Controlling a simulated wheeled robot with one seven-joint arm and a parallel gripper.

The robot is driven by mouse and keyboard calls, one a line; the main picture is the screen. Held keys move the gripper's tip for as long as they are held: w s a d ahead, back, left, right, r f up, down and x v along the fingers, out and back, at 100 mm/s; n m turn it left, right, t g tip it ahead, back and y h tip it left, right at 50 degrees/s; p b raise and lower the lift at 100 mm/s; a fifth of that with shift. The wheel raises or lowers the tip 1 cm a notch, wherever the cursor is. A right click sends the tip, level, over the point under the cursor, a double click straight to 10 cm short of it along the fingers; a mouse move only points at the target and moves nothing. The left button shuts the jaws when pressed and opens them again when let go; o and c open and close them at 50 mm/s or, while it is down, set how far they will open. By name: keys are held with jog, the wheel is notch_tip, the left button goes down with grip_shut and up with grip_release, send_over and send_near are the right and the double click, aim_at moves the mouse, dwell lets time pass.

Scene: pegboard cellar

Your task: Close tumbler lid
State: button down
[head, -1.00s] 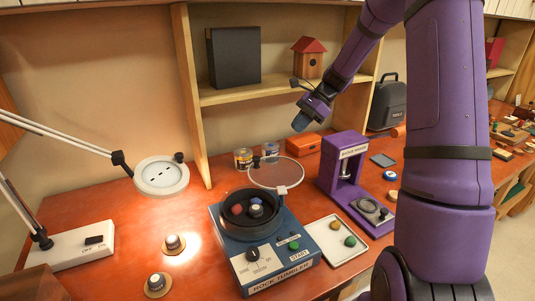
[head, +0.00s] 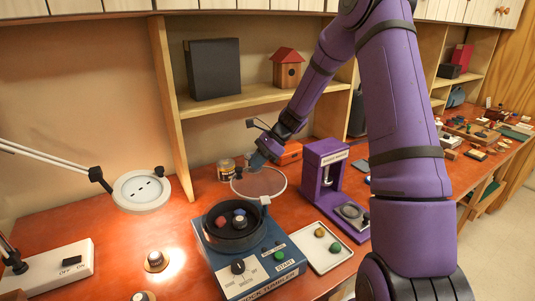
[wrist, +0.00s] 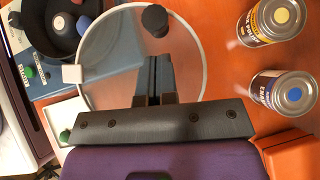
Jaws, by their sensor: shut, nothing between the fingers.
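The rock tumbler (head: 250,255) is a blue box with a black drum (head: 235,228) on top. A red and a blue-white piece show inside the drum. Its round see-through lid (head: 258,184) stands open behind the drum, tilted up, with a pale rim and a black knob (wrist: 155,20). My gripper (head: 257,162) is at the lid's upper back edge. In the wrist view, my shut, empty gripper (wrist: 153,90) lies over the lid's disc, near its rim; I cannot tell whether it touches. The drum also shows at the wrist view's upper left (wrist: 62,30).
Two cans, one yellow-labelled (wrist: 272,20) and one blue-labelled (wrist: 282,95), stand close beside the lid. An orange box (head: 288,153) and a purple press (head: 325,180) are to the right. A white tray (head: 322,262) lies beside the tumbler. A lamp head (head: 142,190) hangs left.

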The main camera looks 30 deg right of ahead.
aim_at(241, 169)
jog(key=shift+w+a, duration=0.15)
jog(key=shift+a, duration=0.95)
jog(key=shift+a, duration=0.1)
jog(key=shift+w+a+f+n+g, duration=0.1)
jog(key=shift+a+n+g, duration=0.5)
jog(key=shift+a+n, duration=0.3)
jog(key=s+a+n+g+h, duration=0.1)
jog(key=s+a+n+g, duration=0.1)
jog(key=a+n, duration=0.2)
jog(key=s+a+n+g+h, duration=0.2)
jog(key=s+a+n+g, duration=0.1)
jog(key=a+n, duration=0.1)
jog(key=s+a+n+g+h, duration=0.2)
jog(key=s+a+n+g, duration=0.1)
jog(key=a+n, duration=0.1)
jog(key=shift+s+a+n, duration=0.15)
jog(key=shift+a+n, duration=0.25)
jog(key=shift+n, duration=0.2)
jog(key=s+n+h, duration=0.1)
jog(key=s+n, duration=0.1)
jog(key=s+a+n+g+h, duration=0.1)
jog(key=s+n+h, duration=0.1)
jog(key=s, duration=0.1)
jog(key=shift+s+d+n+h, duration=0.1)
jog(key=shift+s+n+h, duration=1.2)
jog(key=shift+s+n, duration=0.2)
